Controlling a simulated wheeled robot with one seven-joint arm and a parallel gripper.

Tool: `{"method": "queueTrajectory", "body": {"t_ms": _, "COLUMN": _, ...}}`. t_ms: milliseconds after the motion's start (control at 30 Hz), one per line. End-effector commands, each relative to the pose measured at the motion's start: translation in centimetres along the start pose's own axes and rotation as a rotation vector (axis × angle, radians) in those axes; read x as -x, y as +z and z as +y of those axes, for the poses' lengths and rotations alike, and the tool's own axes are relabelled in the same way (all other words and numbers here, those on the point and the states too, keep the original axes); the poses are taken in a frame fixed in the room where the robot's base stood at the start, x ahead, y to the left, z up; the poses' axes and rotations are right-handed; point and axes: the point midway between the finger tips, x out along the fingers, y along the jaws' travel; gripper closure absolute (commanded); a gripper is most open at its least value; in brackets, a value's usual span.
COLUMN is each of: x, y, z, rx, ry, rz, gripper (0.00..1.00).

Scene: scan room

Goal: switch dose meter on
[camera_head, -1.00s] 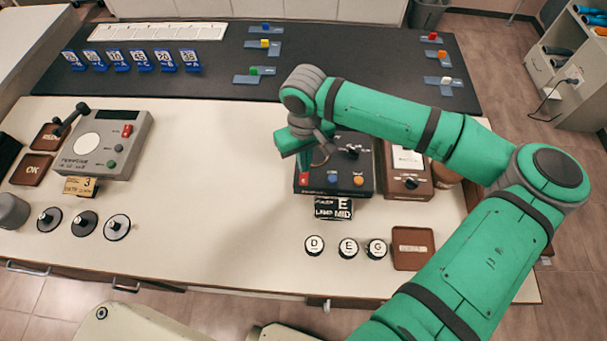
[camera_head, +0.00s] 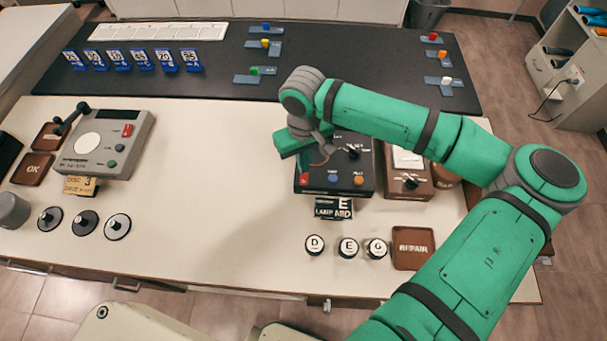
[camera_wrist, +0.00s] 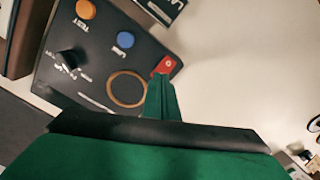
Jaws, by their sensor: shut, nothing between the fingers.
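A black control box (camera_head: 358,182) sits under my arm on the white counter. It has a red switch (camera_head: 304,179), a blue button (camera_head: 332,178), an orange button (camera_head: 358,181) and a black knob (camera_head: 353,152). No readable label tells me whether this box is the dose meter. In the wrist view, my gripper (camera_wrist: 161,88) is shut and empty, its tip beside the red switch (camera_wrist: 164,64) and overlapping its edge. I cannot tell whether they touch. A ring outline (camera_wrist: 127,89) shows on the box face beside the fingers.
A brown meter (camera_head: 408,181) with a knob stands right of the box. A grey device (camera_head: 110,143) with a red switch sits at the left. Round knobs marked D, E and G (camera_head: 348,247) and a REPAIR plate (camera_head: 413,248) lie in front. The middle counter is clear.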

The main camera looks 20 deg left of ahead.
Motion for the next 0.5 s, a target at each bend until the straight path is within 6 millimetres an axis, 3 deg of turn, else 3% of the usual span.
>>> {"method": "queueTrajectory", "body": {"t_ms": 500, "x": -0.66, "y": 0.13, "z": 0.22, "rx": -0.005, "ry": 0.0, "rz": -0.001, "gripper": 1.0}}
